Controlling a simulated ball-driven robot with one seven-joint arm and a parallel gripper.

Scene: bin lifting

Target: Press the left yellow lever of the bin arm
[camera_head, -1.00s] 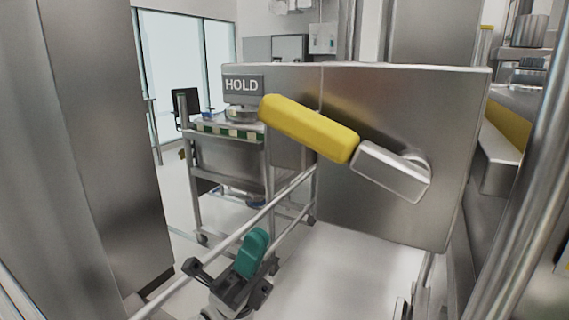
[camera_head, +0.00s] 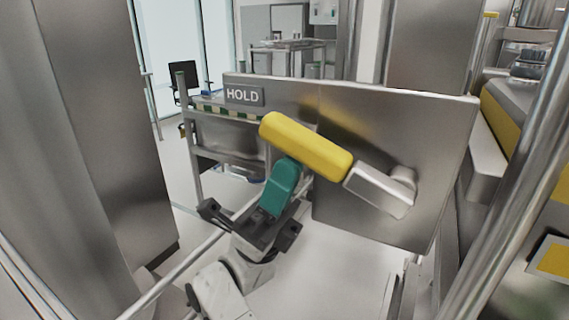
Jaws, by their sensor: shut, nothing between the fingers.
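The yellow lever (camera_head: 306,147) sticks out to the upper left from a metal crank (camera_head: 380,188) on a steel panel (camera_head: 400,120). Its free end is near a HOLD label (camera_head: 243,96) on the panel's left part. My gripper (camera_head: 279,188) is just below the lever, pointing up, with its teal fingers shut and empty. The teal tip overlaps the lever's lower edge in the picture. I cannot tell whether it touches.
A metal cart (camera_head: 228,138) stands behind the panel at left. A wide steel column (camera_head: 90,130) is on the left, and a metal pole (camera_head: 510,180) is on the right. Pale floor (camera_head: 330,270) shows below the panel.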

